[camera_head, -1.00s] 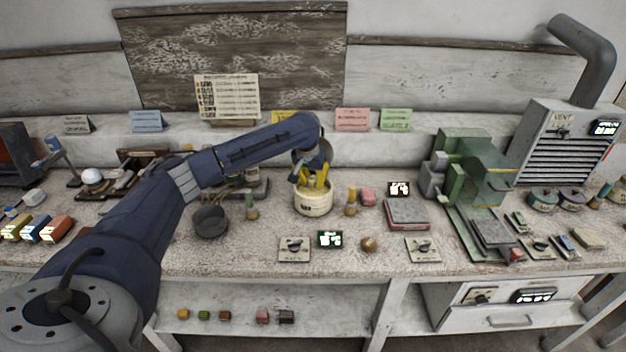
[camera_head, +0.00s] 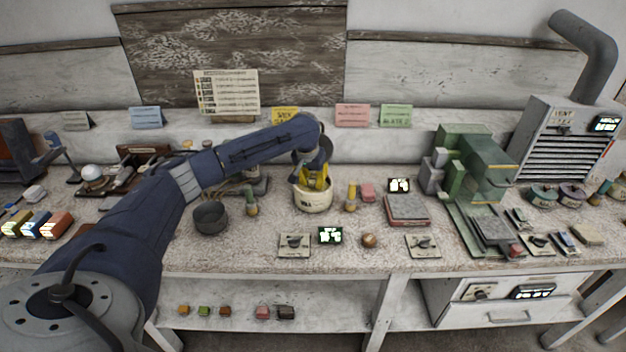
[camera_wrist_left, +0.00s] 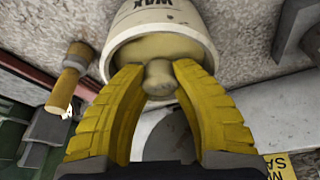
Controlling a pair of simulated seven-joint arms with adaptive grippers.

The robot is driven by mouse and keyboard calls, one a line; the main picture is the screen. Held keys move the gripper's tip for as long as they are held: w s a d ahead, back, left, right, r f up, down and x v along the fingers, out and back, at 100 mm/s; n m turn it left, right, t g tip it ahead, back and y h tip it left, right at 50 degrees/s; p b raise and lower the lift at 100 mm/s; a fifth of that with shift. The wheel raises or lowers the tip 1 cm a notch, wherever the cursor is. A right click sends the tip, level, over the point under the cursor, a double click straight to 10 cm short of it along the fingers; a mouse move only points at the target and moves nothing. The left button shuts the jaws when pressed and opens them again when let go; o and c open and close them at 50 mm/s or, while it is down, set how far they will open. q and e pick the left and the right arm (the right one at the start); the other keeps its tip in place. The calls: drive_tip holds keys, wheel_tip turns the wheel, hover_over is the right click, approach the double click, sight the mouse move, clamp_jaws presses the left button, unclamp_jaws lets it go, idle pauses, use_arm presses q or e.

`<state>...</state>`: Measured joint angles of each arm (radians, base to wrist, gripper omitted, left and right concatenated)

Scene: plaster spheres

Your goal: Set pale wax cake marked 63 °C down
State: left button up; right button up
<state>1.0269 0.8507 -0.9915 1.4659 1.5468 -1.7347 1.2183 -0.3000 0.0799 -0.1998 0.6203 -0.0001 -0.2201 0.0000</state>
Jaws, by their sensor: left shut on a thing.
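My left gripper (camera_head: 316,184) is at the top of a cream pot (camera_head: 313,202) that stands on the bench. In the left wrist view, the yellow fingers (camera_wrist_left: 158,78) are shut on a pale yellowish knob (camera_wrist_left: 160,80). The knob looks like part of the rounded lid (camera_wrist_left: 158,50) on the pot. The pot (camera_wrist_left: 152,16) carries the word WAX, upside down in that view. I can make out no wax cake marked 63 °C in any view. My right gripper is not in view.
A dark bowl (camera_head: 210,218) stands left of the pot and a yellow-handled tool (camera_head: 351,198) close on its right. A lit display (camera_head: 330,236) and a round brown knob (camera_head: 368,240) are in front.

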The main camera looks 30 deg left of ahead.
use_arm(q)
drive_tip(key=shift+f, duration=0.7)
drive_tip(key=o, duration=1)
drive_tip(key=shift+r, duration=0.15)
drive_tip(key=shift+r, duration=1.85)
